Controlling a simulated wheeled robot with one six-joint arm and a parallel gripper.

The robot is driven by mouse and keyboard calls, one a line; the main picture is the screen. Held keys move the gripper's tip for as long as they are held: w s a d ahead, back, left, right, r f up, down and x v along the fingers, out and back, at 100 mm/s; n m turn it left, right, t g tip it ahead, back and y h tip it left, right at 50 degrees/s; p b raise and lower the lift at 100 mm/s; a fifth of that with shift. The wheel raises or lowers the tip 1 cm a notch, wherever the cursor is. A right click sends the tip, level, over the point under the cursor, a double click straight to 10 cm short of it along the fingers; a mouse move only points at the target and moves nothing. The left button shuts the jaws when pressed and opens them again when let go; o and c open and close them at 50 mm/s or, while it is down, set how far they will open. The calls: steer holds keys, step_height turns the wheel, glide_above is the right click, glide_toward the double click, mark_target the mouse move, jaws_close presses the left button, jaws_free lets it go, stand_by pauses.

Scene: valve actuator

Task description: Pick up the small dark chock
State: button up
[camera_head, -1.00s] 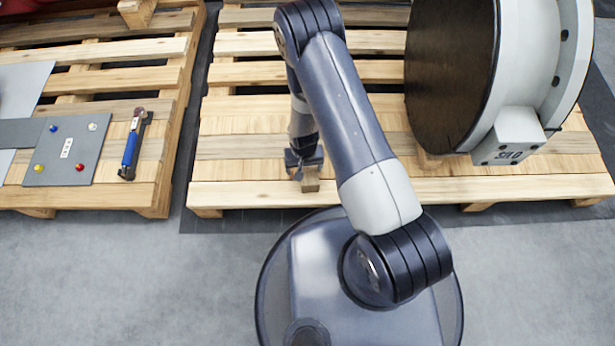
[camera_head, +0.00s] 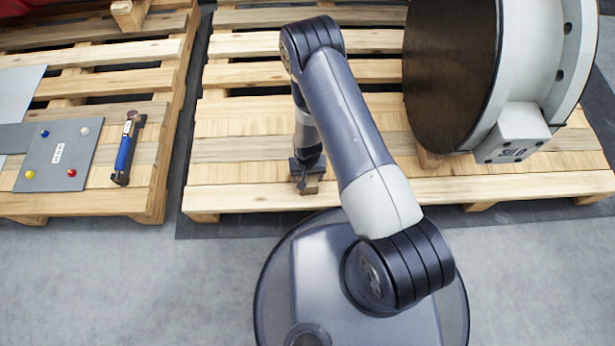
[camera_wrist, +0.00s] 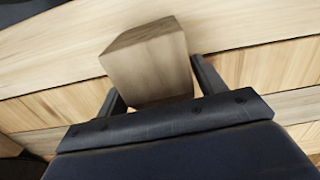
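A small brown wooden block, the only chock-like piece at my gripper, stands at the front of the middle pallet in the head view (camera_head: 310,187). It fills the middle of the wrist view (camera_wrist: 150,65), with a darker brown top edge. My gripper (camera_head: 306,170) points down at the block. In the wrist view its two dark fingers (camera_wrist: 160,88) lie on either side of the block. A narrow gap shows by the right finger, so the fingers look open around it. Contact on the left side is hard to tell.
The middle pallet (camera_head: 240,197) has open slats behind my gripper. A large dark-faced round valve part (camera_head: 450,80) with a grey box (camera_head: 515,135) stands on its right. The left pallet (camera_head: 110,203) holds a grey plate (camera_head: 60,155), a blue-handled tool (camera_head: 124,155) and another wooden block (camera_head: 130,14).

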steer(key=c, duration=0.8)
step_height(320, 180, up, 10)
steer(key=p, duration=0.3)
steer(key=shift+r+p, duration=0.1)
steer(key=shift+p, duration=0.25)
steer(key=w+d+r, duration=0.3)
steer(key=d+r, duration=0.1)
steer(key=r, duration=0.6)
steer(key=w+d+r, duration=0.3)
steer(key=d+r, duration=0.1)
steer(key=r, duration=0.7)
steer(key=w+d+r, duration=0.3)
steer(key=d+r, duration=0.1)
steer(key=r, duration=0.6)
steer(key=s+r+p, duration=0.1)
steer(key=r+p, duration=0.5)
steer(key=p, duration=0.4)
steer(key=s+r+p, duration=0.1)
steer(key=r+p, duration=0.6)
steer(key=p, duration=0.3)
steer(key=r+p, duration=0.6)
steer(key=p, duration=0.4)
steer(key=shift+s+a+r, duration=0.15)
steer(key=shift+s+r, duration=0.2)
steer(key=shift+s, duration=0.05)
